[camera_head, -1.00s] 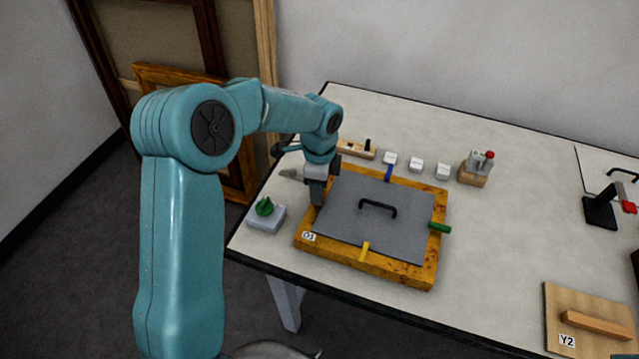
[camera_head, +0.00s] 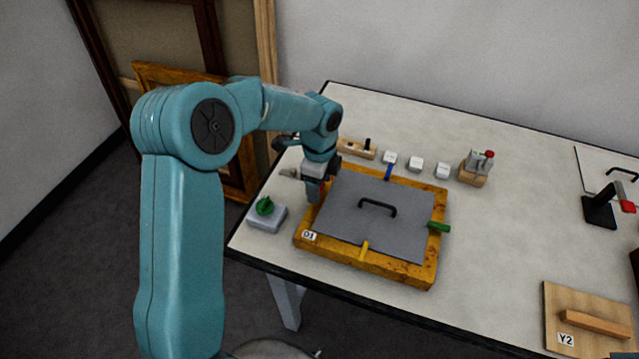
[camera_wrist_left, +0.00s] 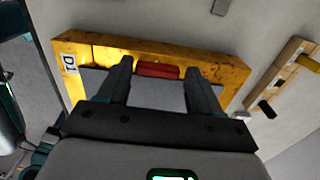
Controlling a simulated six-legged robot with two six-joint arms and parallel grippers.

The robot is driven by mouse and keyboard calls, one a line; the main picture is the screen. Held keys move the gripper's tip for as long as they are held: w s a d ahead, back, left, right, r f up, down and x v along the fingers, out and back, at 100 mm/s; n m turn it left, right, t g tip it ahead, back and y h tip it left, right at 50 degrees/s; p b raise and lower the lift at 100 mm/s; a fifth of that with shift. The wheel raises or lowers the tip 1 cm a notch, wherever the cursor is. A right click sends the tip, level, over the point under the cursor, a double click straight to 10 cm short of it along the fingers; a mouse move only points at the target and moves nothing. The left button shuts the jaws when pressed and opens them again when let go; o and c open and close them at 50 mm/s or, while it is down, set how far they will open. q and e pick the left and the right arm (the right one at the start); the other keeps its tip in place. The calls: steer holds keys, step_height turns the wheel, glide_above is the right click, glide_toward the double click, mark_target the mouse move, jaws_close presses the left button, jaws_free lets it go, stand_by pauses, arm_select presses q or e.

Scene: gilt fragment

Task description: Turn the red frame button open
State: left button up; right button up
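The red button (camera_wrist_left: 158,70) sits at the inner edge of the gilt frame's left rail and lies along that rail. The gilt frame (camera_head: 430,262), labelled D1, lies flat on the table with a grey panel (camera_head: 340,212) with a black handle inside. My right gripper is not in view.
Yellow (camera_head: 365,251), green (camera_head: 438,227) and blue (camera_head: 388,172) buttons are on the other rails. A grey block with a green knob (camera_head: 265,207) stands just left of the frame. White blocks (camera_head: 415,164) stand behind.

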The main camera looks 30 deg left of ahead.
arm_select(q)
steer(key=shift+o, duration=0.5)
step_height(320, 180, up, 16)
steer(key=shift+r+b, duration=0.15)
steer(key=shift+b, duration=0.15)
steer(key=shift+s, duration=0.15)
